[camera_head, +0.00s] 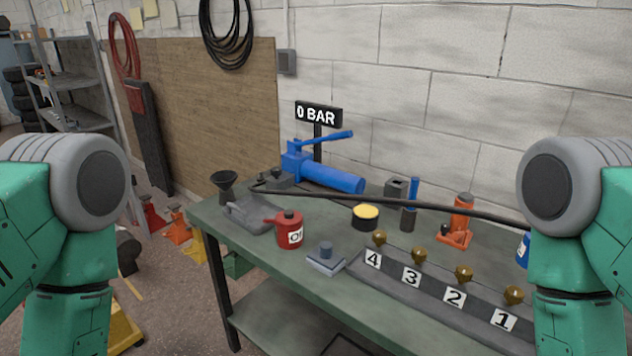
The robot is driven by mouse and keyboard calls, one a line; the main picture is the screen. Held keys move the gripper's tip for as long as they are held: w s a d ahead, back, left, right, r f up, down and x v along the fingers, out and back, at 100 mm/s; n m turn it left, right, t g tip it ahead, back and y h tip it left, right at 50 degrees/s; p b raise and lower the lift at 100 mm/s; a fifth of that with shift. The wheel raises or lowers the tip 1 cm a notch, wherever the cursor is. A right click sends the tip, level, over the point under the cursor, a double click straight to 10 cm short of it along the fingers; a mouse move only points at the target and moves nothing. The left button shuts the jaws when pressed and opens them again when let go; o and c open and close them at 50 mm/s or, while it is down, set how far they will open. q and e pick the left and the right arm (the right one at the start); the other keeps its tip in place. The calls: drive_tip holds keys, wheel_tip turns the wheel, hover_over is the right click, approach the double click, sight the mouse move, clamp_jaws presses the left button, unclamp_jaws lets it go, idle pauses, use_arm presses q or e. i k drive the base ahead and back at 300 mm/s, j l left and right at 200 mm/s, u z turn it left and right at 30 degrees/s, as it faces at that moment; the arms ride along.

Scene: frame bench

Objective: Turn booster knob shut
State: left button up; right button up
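A blue pump (327,177) with a raised lever lies at the back of the green bench, below a black sign (318,114) reading "0 BAR". Along the front right runs a dark rail (427,303) with brass knobs above labels 4 (379,238), 3 (419,256), 2 (464,274) and 1 (513,295). No knob is labelled booster, so I cannot tell which one the task names, nor whether any is shut. My green arms show at both sides, but neither gripper is in view.
On the bench (262,267) stand a red oil can (290,230), a black funnel (224,186), a yellow-topped tin (366,216), a small grey block (326,259) and an orange jack (457,222). A black hose (400,203) crosses the bench. Shelves (75,90) stand far left.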

sight(275, 171)
drive_tip(key=z, duration=0.25)
drive_tip(key=i+j+z, duration=0.15)
drive_tip(key=j+z, duration=0.65)
drive_tip(key=i+j+z, duration=0.1)
drive_tip(key=j+z, duration=0.35)
drive_tip(key=l, duration=0.15)
